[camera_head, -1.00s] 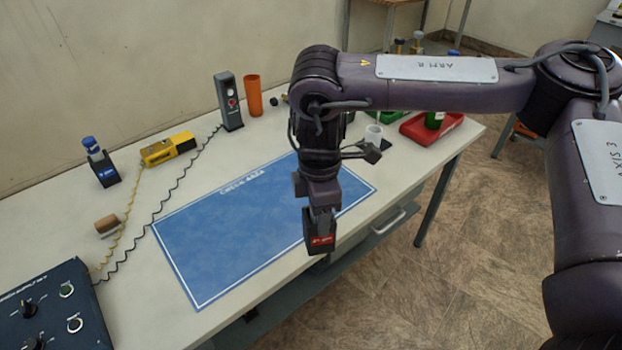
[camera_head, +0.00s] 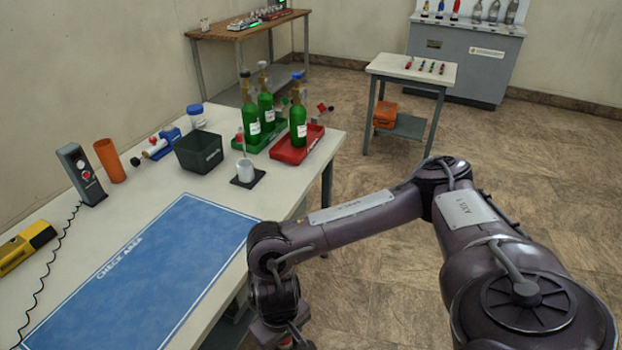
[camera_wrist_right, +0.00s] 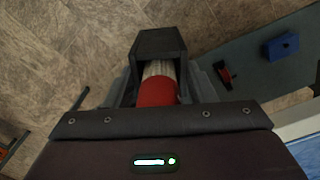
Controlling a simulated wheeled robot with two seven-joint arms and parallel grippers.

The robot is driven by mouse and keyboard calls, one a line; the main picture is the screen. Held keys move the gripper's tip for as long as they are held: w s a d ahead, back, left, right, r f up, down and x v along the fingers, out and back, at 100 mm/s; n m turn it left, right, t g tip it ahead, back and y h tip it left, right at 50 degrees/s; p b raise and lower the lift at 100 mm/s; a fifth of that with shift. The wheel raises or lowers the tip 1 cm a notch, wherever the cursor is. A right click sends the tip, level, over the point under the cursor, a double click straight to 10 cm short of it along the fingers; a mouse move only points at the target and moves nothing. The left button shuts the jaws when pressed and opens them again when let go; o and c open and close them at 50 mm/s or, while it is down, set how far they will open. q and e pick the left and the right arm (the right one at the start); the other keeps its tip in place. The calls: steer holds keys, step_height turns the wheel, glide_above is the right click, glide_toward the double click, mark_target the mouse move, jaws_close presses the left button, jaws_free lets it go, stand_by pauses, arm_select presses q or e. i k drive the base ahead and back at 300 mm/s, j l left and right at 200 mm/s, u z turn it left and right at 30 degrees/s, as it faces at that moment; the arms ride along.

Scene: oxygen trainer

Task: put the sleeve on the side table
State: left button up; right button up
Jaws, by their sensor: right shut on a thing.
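In the head view my right wrist is at the bottom edge, beside the workbench's front side, and the sleeve cannot be made out there. A small white-topped table (camera_head: 385,66), which looks like the side table, stands apart behind the bench. Several small coloured items lie on its top. My left gripper is not in view.
An orange box (camera_head: 385,114) is on the small table's lower shelf. Open floor lies between.

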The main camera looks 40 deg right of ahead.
mark_target(391, 62)
steer(key=i+l+z, duration=0.3)
steer(key=l+z, duration=0.15)
steer(key=l, duration=0.25)
steer(key=i+l+z, duration=0.4)
steer(key=l, duration=0.25)
steer(key=i+l+z, duration=1)
steer(key=i+z, duration=0.3)
steer(key=i, duration=0.2)
steer(key=i+l+u, duration=0.2)
steer(key=i, duration=1.45)
steer(key=i+j+u, duration=0.25)
steer(key=i+j, duration=0.95)
steer(key=j, duration=0.15)
